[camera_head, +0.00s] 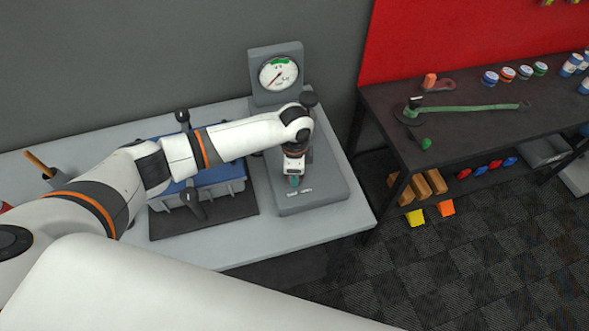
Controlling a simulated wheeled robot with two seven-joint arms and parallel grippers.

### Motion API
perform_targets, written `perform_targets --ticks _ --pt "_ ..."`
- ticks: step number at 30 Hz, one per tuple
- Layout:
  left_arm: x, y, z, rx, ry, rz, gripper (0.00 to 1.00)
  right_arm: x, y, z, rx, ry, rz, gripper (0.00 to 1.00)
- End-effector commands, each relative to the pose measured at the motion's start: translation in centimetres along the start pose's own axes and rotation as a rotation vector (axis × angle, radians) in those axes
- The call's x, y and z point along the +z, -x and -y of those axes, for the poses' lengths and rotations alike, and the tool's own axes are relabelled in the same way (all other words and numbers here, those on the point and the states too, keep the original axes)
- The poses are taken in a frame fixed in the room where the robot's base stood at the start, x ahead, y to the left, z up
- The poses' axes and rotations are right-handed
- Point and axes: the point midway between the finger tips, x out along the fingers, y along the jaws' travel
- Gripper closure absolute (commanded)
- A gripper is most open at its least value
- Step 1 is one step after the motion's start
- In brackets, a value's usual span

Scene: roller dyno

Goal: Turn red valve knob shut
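No red valve knob can be made out; the arm and hand cover part of the gauge stand. The grey gauge stand (325,195) has a round white dial (279,74) with a green mark at its top. A dark round part (308,98) shows just behind my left wrist. My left gripper (294,180) points down over the base of the stand, in front of the dial. A small teal piece shows at its tips, and I cannot tell whether the fingers are open or shut. My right gripper is out of view.
A blue and grey case (225,182) sits on a dark mat left of the stand, on the light grey bench (290,243). A dark workbench (465,130) with a green tool (465,107) and several cans stands right. A gap of dark floor separates the benches.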

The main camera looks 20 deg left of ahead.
Motion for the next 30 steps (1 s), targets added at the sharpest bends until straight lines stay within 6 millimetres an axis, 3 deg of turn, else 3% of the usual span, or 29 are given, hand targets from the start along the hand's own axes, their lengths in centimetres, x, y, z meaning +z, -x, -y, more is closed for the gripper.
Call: perform_targets --ticks 17,18,21,30 --pt "0.17 0.10 -0.02 0.002 -0.033 0.005 0.89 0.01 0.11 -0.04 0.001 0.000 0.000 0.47" --pt "0.17 0.10 -0.03 0.002 -0.033 0.005 0.61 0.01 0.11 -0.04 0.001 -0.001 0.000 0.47" --pt "0.14 0.09 -0.02 0.001 -0.032 0.004 0.45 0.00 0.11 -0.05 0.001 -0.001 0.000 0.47" --pt "0.07 0.12 -0.02 0.001 -0.030 0.002 0.45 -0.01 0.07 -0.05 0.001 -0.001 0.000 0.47"
